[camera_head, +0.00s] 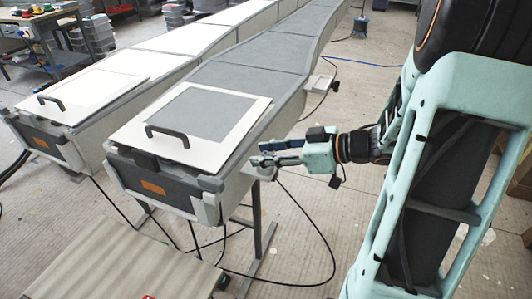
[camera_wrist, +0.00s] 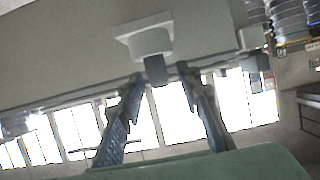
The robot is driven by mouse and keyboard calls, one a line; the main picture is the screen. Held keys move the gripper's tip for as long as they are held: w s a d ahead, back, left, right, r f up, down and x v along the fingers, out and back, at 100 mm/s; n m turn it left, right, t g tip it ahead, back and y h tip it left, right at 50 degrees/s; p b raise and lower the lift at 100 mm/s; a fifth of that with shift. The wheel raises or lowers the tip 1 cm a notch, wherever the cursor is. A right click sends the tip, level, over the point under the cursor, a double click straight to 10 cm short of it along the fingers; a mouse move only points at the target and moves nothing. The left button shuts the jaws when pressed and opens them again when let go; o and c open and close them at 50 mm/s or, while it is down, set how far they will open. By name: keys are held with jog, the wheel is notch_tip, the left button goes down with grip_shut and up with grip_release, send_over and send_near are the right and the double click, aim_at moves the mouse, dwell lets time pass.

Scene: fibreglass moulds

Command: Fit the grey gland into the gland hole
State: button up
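My gripper (camera_head: 264,155) reaches in from the right to the near right side of the right-hand mould, by a small pale block (camera_head: 262,172). In the wrist view its two fingers (camera_wrist: 160,72) are apart. A short grey piece that looks like the gland (camera_wrist: 156,70) is between the fingertips, with a narrow gap showing on each side. Its upper end meets a white block (camera_wrist: 148,40) on the pale mould wall. I cannot tell whether it sits in a hole there or only touches the block; the hole is not visible.
The long grey mould (camera_head: 262,80) carries a white-framed lid with a black handle (camera_head: 167,136). Another pale bracket (camera_head: 318,84) juts out further along its side. A similar mould (camera_head: 95,85) stands left. Black cables hang below; a board (camera_head: 110,270) lies in front.

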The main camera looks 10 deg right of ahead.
jog(key=shift+r, duration=0.2)
jog(key=p+v, duration=0.2)
jog(key=v, duration=1)
jog(key=shift+f, duration=0.1)
